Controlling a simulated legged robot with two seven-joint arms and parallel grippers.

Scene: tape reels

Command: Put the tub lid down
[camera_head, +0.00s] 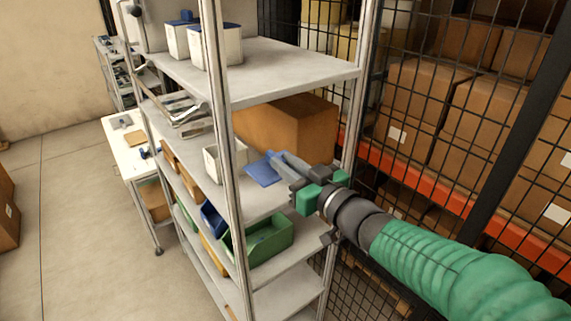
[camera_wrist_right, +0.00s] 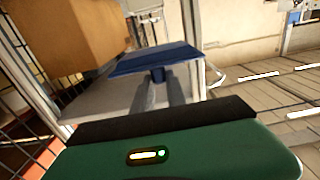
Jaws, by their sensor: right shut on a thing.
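The blue tub lid (camera_head: 262,170) is over the middle shelf of the metal rack, in front of a brown cardboard box. It also shows in the right wrist view (camera_wrist_right: 150,60), where the fingers meet a small blue knob under or on its near side. My right gripper (camera_head: 284,164) is shut on the lid. I cannot tell whether the lid touches the shelf (camera_wrist_right: 103,101). A white open tub (camera_head: 224,158) stands on the same shelf, left of the lid. My left gripper is not in view.
The cardboard box (camera_head: 290,127) stands close behind the lid. A rack post (camera_head: 216,130) rises at the front. White tubs with blue tops (camera_head: 201,42) stand on the shelf above. A green bin (camera_head: 262,240) is on the shelf below. Wire mesh runs along the right.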

